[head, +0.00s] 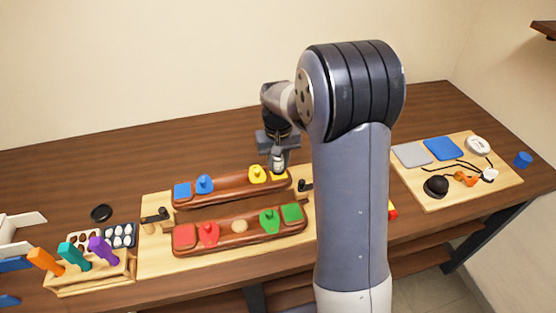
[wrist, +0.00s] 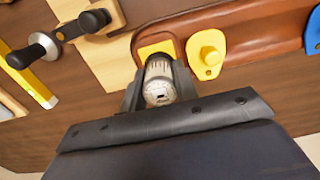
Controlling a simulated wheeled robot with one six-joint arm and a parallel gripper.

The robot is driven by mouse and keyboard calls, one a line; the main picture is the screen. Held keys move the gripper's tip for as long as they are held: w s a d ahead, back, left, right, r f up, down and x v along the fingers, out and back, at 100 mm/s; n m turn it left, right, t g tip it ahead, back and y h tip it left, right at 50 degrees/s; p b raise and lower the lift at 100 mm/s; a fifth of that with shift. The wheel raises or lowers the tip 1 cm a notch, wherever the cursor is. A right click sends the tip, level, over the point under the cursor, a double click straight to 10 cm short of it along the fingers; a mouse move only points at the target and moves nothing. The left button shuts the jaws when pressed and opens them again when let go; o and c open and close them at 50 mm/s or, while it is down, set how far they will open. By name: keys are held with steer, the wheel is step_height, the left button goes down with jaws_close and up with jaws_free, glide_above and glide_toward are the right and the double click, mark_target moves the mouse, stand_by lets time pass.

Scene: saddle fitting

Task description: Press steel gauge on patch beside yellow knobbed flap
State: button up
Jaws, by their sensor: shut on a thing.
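My gripper (head: 277,158) is shut on the steel gauge (head: 277,165), a short silvery cylinder. In the wrist view the gauge (wrist: 160,82) sits between my two fingers (wrist: 160,88). Its far end overlaps the yellow square patch (wrist: 156,48) at the end of a brown leather-like piece; whether it touches cannot be told. The yellow knobbed flap (wrist: 207,52) lies just right of the patch in the wrist view. In the head view this flap (head: 257,175) is left of the gauge, on the rear brown piece (head: 230,187), and the patch is partly hidden by the gauge.
The front brown piece (head: 240,235) carries red and green flaps. A blue knobbed flap (head: 205,183) is farther left. A tool rack (head: 90,275) stands left; a board with small items (head: 455,195) lies right.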

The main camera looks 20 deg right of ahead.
steer(key=shift+f, duration=0.4)
stand_by(0.4)
steer(key=o, duration=0.9)
steer(key=shift+r, duration=0.1)
step_height(320, 180, up, 11)
steer(key=shift+f+b, duration=0.2)
steer(key=shift+b, duration=0.35)
step_height(320, 180, down, 10)
steer(key=shift+f+p, duration=0.1)
steer(key=shift+p, duration=0.45)
steer(key=shift+f, duration=0.1)
